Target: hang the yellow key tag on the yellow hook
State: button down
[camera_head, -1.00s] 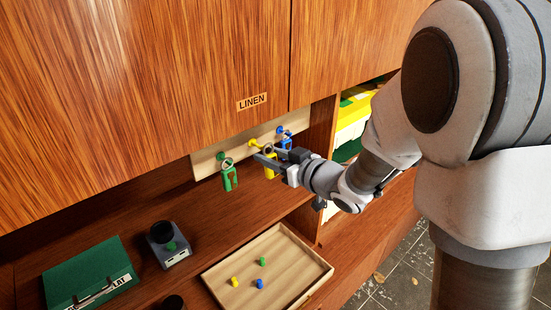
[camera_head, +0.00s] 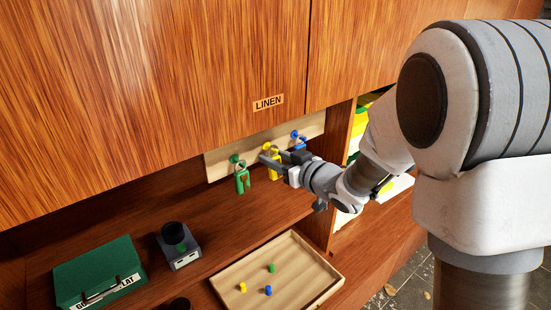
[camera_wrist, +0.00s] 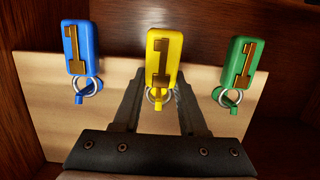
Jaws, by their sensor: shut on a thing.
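The yellow key tag (camera_wrist: 166,58) is between the fingers of my gripper (camera_wrist: 160,74) in the wrist view, its ring (camera_wrist: 158,95) at the yellow hook (camera_wrist: 155,104). Whether the ring is fully around the hook is hard to tell. In the head view my gripper (camera_head: 276,160) is shut on the yellow tag (camera_head: 273,173) at the hook board, partly covering it. The yellow hook (camera_head: 266,146) shows just above the tag.
The green tag (camera_head: 242,181) and blue tag (camera_head: 299,145) hang on either side, close to my fingers. The board (camera_head: 218,168) sits under the LINEN cupboard. A wooden tray (camera_head: 309,259) with small pegs, a camera-like box (camera_head: 182,256) and a green case (camera_head: 98,272) occupy the shelf below.

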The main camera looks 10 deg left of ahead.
dwell(0.4)
jog(key=shift+c, duration=1.9)
grip_release()
jog(key=v, duration=1.7)
jog(key=d+r+m+t+h+p, duration=0.2)
jog(key=d+r+m+h+p, duration=0.35)
jog(key=d+h, duration=0.75)
jog(key=s+r+m+g+y, duration=0.1)
jog(key=s+m+g, duration=0.3)
jog(key=s, duration=1.3)
jog(key=r+g, duration=0.1)
jog(key=g, duration=0.1)
jog(key=shift+s+g+p, duration=0.2)
jog(key=shift+g+p, duration=0.1)
jog(key=shift+g, duration=0.1)
